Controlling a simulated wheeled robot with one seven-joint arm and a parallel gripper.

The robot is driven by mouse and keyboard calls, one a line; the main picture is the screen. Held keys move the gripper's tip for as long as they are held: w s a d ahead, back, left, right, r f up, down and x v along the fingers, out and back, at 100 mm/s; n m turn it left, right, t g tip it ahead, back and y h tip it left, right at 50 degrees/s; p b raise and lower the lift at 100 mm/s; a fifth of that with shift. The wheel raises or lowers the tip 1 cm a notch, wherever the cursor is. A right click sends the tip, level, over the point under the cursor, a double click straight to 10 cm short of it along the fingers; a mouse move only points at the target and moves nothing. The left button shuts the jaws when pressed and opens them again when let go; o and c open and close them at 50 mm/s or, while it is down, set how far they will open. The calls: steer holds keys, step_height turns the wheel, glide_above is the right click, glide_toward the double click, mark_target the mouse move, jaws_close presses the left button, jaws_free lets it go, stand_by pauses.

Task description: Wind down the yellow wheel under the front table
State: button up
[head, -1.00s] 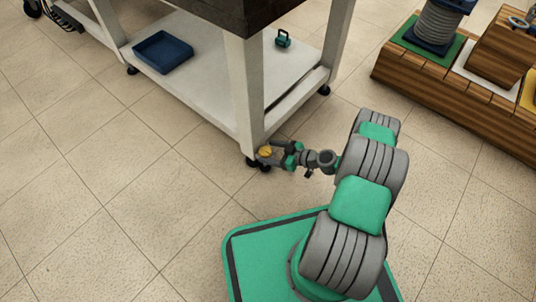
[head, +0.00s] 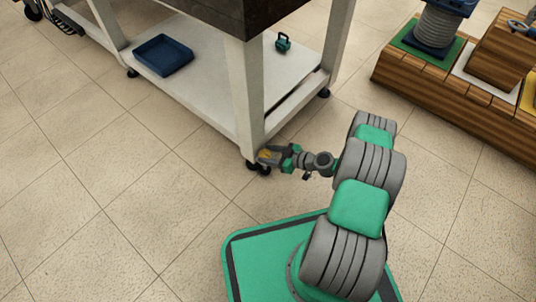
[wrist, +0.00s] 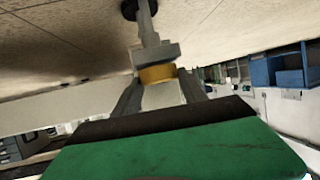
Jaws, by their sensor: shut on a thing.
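The yellow wheel (head: 265,155) sits low at the foot of the front table's near leg (head: 248,100), just above the floor. My gripper (head: 268,157) reaches it from the right and is shut on it, hiding part of it. In the wrist view the yellow wheel (wrist: 157,73) lies between the two fingers of my gripper (wrist: 160,90). A grey stem and a dark round foot (wrist: 135,8) show beyond it. The front table (head: 200,85) has a white frame and lower shelf with a dark top.
A blue tray (head: 163,55) and a small green object (head: 283,42) are on the lower shelf. A wooden stand (head: 455,100) with a grey coil (head: 438,25) stands at the right. The tiled floor left of my base is clear.

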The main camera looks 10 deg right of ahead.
steer(key=shift+c, duration=0.9)
steer(key=shift+s+m+t+h, duration=0.1)
steer(key=shift+m+t+h, duration=0.2)
steer(key=shift+s+a+m+t+h+p, duration=0.15)
steer(key=shift+a+m+t+h+p, duration=0.05)
steer(key=shift+m+t+h+p, duration=0.55)
steer(key=shift+s+a+m+t+h+p, duration=0.15)
steer(key=shift+m+t+h+p, duration=0.7)
steer(key=shift+m+h, duration=1.1)
steer(key=shift+f, duration=0.1)
steer(key=o, duration=1.4)
steer(key=shift+c, duration=0.2)
